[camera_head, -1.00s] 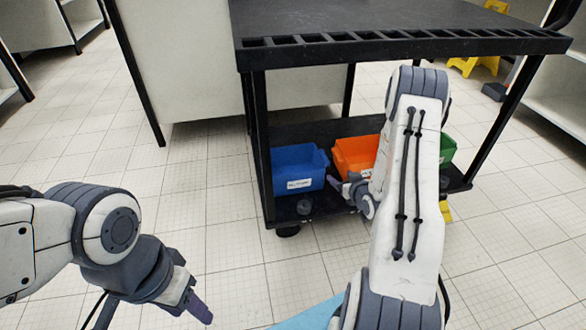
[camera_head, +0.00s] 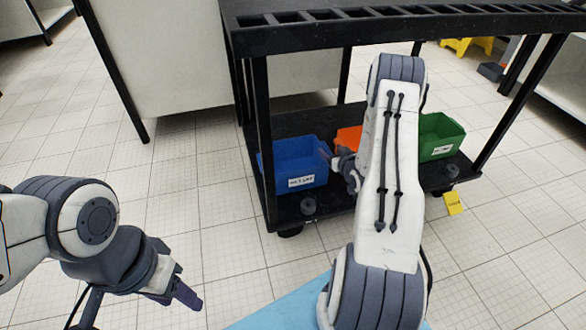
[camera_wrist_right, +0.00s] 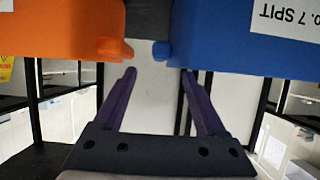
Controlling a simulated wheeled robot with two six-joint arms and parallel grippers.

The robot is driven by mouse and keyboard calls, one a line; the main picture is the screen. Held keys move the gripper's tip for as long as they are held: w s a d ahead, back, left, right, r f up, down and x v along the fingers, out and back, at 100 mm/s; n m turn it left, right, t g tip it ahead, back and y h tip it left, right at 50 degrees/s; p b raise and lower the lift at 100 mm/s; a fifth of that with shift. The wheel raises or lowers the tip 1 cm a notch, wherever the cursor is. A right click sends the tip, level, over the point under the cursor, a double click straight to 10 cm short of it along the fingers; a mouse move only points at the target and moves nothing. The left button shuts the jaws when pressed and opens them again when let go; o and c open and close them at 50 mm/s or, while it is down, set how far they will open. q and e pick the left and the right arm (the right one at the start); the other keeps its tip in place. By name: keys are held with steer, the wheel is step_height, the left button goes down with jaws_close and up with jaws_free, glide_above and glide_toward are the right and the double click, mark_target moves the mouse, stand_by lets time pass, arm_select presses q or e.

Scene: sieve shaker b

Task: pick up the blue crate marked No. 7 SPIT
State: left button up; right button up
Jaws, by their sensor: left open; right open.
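The blue crate (camera_head: 295,155) stands on the lower shelf of the black trolley, at its left end, with a white label on its front. In the right wrist view the blue crate (camera_wrist_right: 225,42) fills the upper right, and part of the label reads "7 SPIT". My right gripper (camera_head: 329,157) is at the blue crate's right front corner, beside the orange crate. In the wrist view its open, empty fingers (camera_wrist_right: 159,74) point at the gap between the two crates; contact cannot be told. My left gripper (camera_head: 186,292) is open and empty over the floor, lower left.
The orange crate (camera_head: 347,138) is partly hidden behind my right arm. A green crate (camera_head: 440,138) stands at the shelf's right end. The trolley's upper deck (camera_head: 400,32) overhangs the crates. A yellow tag (camera_head: 453,203) hangs at the shelf's front. Tiled floor left of the trolley is clear.

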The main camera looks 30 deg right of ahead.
mark_target(324, 145)
steer(key=b+x, duration=0.1)
steer(key=x, duration=0.1)
steer(key=b+x, duration=0.2)
steer(key=shift+a+f, duration=0.15)
steer(key=shift+f, duration=0.25)
steer(key=shift+w+b, duration=0.35)
steer(key=shift+w, duration=0.1)
jaws_close()
stand_by(0.7)
